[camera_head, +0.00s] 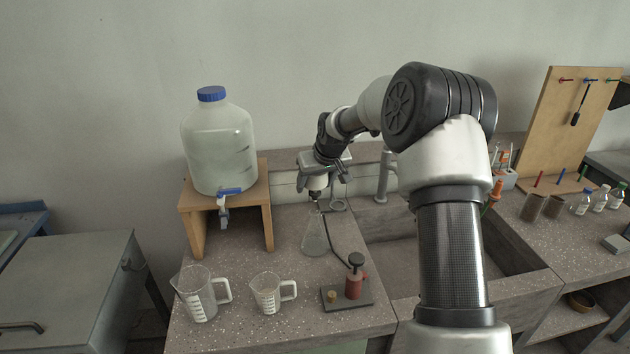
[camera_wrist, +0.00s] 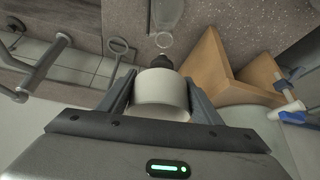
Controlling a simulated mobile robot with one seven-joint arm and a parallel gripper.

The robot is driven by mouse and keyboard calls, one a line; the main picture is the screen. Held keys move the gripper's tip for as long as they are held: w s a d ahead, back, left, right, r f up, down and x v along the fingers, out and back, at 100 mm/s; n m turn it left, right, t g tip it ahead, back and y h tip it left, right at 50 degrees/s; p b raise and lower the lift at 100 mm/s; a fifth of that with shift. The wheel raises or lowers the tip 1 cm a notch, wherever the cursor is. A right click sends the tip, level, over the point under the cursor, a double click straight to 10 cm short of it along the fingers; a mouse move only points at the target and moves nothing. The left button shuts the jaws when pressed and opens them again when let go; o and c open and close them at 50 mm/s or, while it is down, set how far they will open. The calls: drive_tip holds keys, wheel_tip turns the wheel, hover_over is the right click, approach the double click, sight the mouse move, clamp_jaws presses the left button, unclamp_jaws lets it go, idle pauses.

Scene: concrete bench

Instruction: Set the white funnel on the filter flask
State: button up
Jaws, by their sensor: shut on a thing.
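My gripper (camera_head: 318,178) is shut on the white funnel (camera_wrist: 161,93), which sits between the two fingers in the wrist view. The white funnel also shows under the gripper in the head view (camera_head: 318,185), with a dark stopper (camera_head: 315,195) at its lower end. The clear conical filter flask (camera_head: 314,238) stands upright on the bench, below the funnel in the head view. Its round mouth shows just beyond the stopper in the wrist view (camera_wrist: 164,40). I cannot tell whether stopper and flask touch. A dark hose runs from beside the flask.
A hand pump (camera_head: 354,280) on a dark base stands front right of the flask. Two beakers (camera_head: 200,295) (camera_head: 267,293) stand at the front. A water carboy (camera_head: 218,145) sits on a wooden stand (camera_head: 267,215) at left. A tap (camera_head: 383,175) and sink are at right.

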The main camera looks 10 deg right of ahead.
sight(316, 194)
drive_tip(key=shift+f+b, duration=1.7)
drive_tip(key=shift+f, duration=1.05)
drive_tip(key=shift+f+b, duration=0.4)
drive_tip(key=shift+f, duration=0.15)
drive_tip(key=o, duration=1.2)
drive_tip(key=shift+c, duration=0.2)
drive_tip(key=shift+s+r, duration=0.1)
drive_tip(key=v, duration=1.7)
drive_tip(key=shift+s+r, duration=0.1)
